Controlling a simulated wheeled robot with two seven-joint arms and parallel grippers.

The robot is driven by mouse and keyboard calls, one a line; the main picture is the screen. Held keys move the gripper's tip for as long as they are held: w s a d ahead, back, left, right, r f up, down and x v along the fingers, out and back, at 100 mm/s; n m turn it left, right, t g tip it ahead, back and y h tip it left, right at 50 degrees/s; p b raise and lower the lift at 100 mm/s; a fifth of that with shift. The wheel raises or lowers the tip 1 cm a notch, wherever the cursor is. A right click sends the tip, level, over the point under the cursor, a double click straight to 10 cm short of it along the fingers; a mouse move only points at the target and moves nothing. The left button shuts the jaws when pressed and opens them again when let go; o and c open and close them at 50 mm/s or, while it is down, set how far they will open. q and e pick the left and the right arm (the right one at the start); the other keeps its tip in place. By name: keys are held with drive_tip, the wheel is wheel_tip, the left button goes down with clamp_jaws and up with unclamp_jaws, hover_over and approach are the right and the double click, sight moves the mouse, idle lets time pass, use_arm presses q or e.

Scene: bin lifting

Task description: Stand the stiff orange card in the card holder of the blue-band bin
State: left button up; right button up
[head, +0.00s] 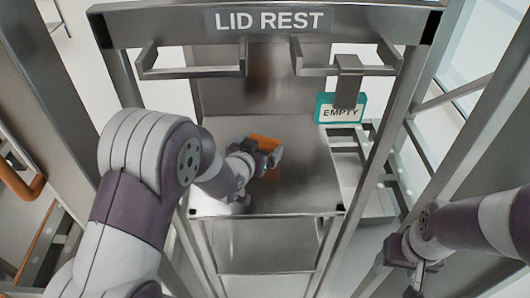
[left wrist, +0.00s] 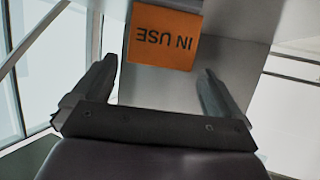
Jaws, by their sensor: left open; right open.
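The orange card (head: 264,142) is on the metal shelf under the LID REST bar, partly hidden by my left gripper (head: 268,160). In the left wrist view the card (left wrist: 163,38) reads IN USE upside down. It lies beyond and between the fingertips of the left gripper (left wrist: 157,72), which is open with nothing between its fingers. My right gripper (head: 416,285) is low at the right, open and away from the card. I cannot make out the blue-band bin or its card holder in either view.
The LID REST bar (head: 178,29) has brackets below it at left and right. A teal-edged EMPTY sign (head: 341,108) hangs right of the shelf (head: 305,180). Metal posts flank the shelf. An orange handle (head: 22,182) is at far left.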

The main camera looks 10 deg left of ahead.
sight(264, 142)
use_arm(q)
drive_tip(key=x, duration=0.3)
drive_tip(key=shift+w+f, duration=0.1)
drive_tip(key=shift+f, duration=0.05)
drive_tip(key=shift+c, duration=0.7)
drive_tip(key=c, duration=1.1)
drive_tip(key=shift+r, duration=0.2)
